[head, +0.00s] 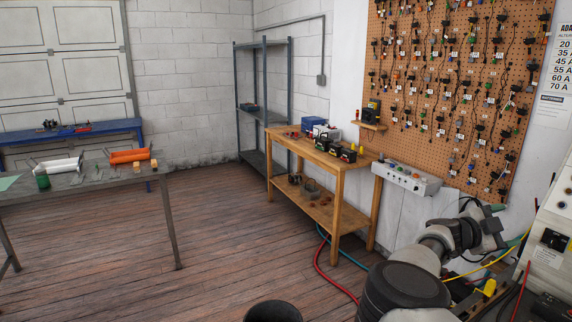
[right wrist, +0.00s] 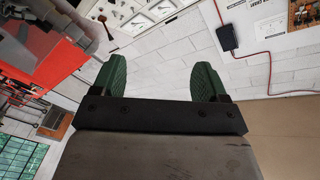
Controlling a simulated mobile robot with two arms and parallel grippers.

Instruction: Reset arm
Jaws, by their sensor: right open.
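My right arm comes in from the bottom right of the head view, bent, with its right gripper (head: 498,224) beside the white machine at the right edge. In the right wrist view the right gripper (right wrist: 159,78) shows two green ribbed fingers standing wide apart. My left arm and gripper are in neither view.
A white machine (head: 545,240) stands close to the right arm, with red and yellow cables around it. A wooden bench (head: 340,166) with small devices stands by the pegboard (head: 455,85). A grey table (head: 85,182) is at left. The middle floor is clear.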

